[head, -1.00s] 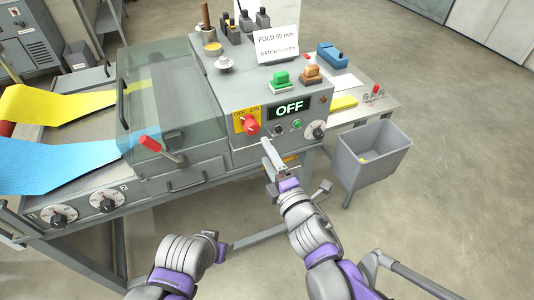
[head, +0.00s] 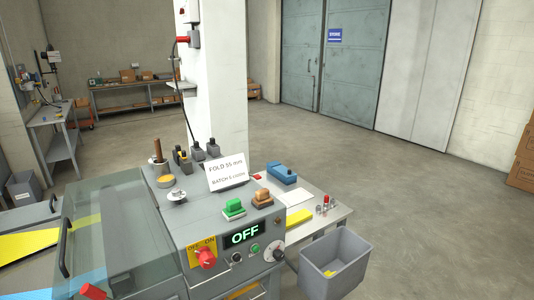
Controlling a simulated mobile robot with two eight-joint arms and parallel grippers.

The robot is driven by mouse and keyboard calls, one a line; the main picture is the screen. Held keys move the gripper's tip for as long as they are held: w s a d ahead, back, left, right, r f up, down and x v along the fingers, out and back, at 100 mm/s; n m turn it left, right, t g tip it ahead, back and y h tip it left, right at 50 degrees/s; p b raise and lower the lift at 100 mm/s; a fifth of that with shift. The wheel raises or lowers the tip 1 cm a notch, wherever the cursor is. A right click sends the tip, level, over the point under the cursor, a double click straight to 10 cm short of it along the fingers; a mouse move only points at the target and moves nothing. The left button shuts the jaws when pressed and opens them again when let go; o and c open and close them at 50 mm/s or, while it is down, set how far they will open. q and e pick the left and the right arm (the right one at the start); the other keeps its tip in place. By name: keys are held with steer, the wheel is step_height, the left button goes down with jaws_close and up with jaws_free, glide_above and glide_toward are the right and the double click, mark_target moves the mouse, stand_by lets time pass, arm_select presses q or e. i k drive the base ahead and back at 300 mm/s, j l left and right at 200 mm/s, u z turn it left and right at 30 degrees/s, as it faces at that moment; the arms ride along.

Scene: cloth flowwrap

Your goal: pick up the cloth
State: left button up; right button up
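A flat yellow piece that looks like folded cloth (head: 298,219) lies on the side table at the right of the machine. A smaller yellow piece (head: 330,273) lies in the grey bin. A wide yellow sheet (head: 30,244) runs into the machine at the left, with part of a blue sheet (head: 92,279) below it. I cannot tell from the picture which of these the task calls the cloth. Neither of my grippers shows in the head view.
The grey machine (head: 180,222) shows OFF on its display (head: 244,235). The grey bin (head: 350,251) hangs low at the right. Open floor (head: 430,210) lies beyond.

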mark_target(295, 219)
steer(key=u, duration=0.45)
steer(key=l+u, duration=0.2)
steer(key=u, duration=0.25)
steer(key=l+u, duration=0.2)
steer(key=u, duration=0.3)
steer(key=l+u, duration=0.25)
steer(key=u, duration=0.2)
steer(key=k+l+u, duration=0.1)
steer(key=l+u, duration=0.15)
steer(key=k+l+u, duration=0.1)
steer(key=l+u, duration=0.15)
steer(key=l, duration=0.2)
steer(key=k+l+u, duration=0.3)
steer(key=l, duration=0.25)
steer(key=k+l, duration=0.25)
steer(key=k+l+u, duration=0.15)
steer(key=l, duration=0.3)
steer(key=k+l, duration=0.1)
steer(key=l, duration=1)
steer(key=k, duration=0.05)
